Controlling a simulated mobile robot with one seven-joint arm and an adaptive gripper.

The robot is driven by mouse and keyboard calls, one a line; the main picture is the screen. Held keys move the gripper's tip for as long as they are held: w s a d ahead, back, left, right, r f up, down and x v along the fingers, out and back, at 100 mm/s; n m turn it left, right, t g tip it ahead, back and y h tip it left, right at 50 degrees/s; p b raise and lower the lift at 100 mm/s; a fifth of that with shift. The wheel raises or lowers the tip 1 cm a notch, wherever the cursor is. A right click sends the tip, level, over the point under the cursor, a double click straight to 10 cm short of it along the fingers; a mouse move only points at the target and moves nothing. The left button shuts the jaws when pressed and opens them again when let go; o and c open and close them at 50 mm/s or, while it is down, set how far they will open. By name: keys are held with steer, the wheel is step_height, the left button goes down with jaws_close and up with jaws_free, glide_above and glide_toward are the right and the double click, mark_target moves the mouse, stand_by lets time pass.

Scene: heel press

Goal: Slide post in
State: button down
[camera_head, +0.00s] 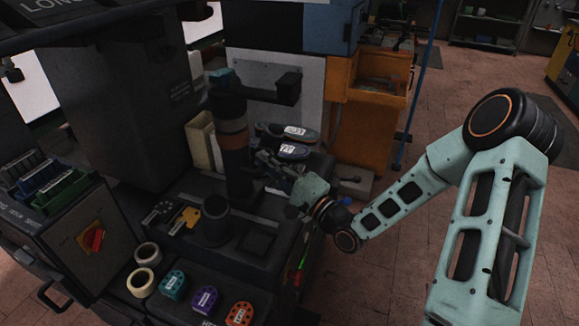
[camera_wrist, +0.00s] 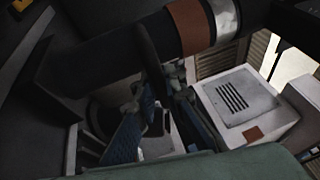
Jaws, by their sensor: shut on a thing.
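The post (camera_head: 233,144) is a thick dark upright cylinder with a brown-orange band, at the middle of the press bench in the head view. In the wrist view the post (camera_wrist: 130,47) runs across the top, with a brown band and a silver band near its right end. My gripper (camera_head: 258,166) reaches it from the right, low on its side. In the wrist view my gripper (camera_wrist: 152,75) has its fingers at the post, shut on it; the exact contact is dark. A dark round cup (camera_head: 216,222) stands in front of the post. The post's lower end is hard to make out.
Two labelled shoes (camera_head: 290,140) lie behind the post. A dark bracket (camera_head: 276,88) juts out near its top. Tape rolls (camera_head: 141,281) and coloured pucks (camera_head: 205,299) sit at the front. A control box (camera_head: 92,238) with a red knob stands left. Floor to the right is open.

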mark_target(236, 155)
steer(key=w+a, duration=0.1)
steer(key=a, duration=0.1)
steer(key=w+a, duration=0.1)
steer(key=a, duration=0.2)
steer(key=w+a, duration=0.1)
steer(key=a, duration=0.1)
steer(key=shift+a+b, duration=0.3)
steer(key=shift+w+a, duration=0.1)
steer(key=shift+a, duration=0.1)
steer(key=shift+r, duration=0.15)
steer(key=c, duration=2)
jaws_free()
steer(key=shift+a, duration=0.2)
steer(key=shift+o, duration=0.2)
steer(key=shift+d, duration=0.1)
